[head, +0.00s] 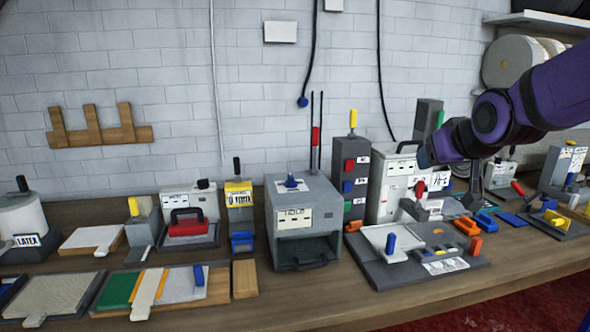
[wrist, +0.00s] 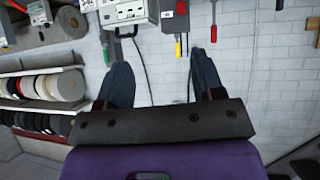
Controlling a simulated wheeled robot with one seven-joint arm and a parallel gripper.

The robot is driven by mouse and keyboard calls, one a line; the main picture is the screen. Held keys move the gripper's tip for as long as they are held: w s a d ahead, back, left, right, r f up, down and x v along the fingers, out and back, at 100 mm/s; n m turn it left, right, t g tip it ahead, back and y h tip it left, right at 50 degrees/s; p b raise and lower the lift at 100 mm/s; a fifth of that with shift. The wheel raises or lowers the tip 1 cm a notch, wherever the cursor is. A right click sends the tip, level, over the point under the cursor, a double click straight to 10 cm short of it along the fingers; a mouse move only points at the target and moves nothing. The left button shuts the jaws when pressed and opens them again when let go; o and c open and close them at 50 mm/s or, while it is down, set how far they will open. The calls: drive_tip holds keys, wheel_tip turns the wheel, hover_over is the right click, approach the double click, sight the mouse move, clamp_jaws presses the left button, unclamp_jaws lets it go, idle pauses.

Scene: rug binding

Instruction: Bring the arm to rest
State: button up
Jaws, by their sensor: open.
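My purple arm (head: 530,98) reaches in from the right in the head view, raised above the right part of the bench. My gripper (wrist: 162,62) shows in the wrist view with its two dark fingers spread wide apart. Nothing is between the fingers; only white wall and a hanging cable show there.
The wooden bench (head: 335,308) is crowded. A grey box machine (head: 305,218) stands mid-bench, with a white-fronted machine (head: 390,185) near the arm's end. A grey board with coloured parts (head: 415,260) lies in front. Shelved rolls (wrist: 45,88) show in the wrist view.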

drive_tip(key=s+d+f+m+g, duration=0.1)
drive_tip(key=s+g, duration=0.4)
drive_tip(key=s, duration=1.9)
drive_tip(key=shift+s+d+f, duration=0.25)
drive_tip(key=shift+d+f, duration=0.15)
drive_tip(key=shift+d, duration=0.2)
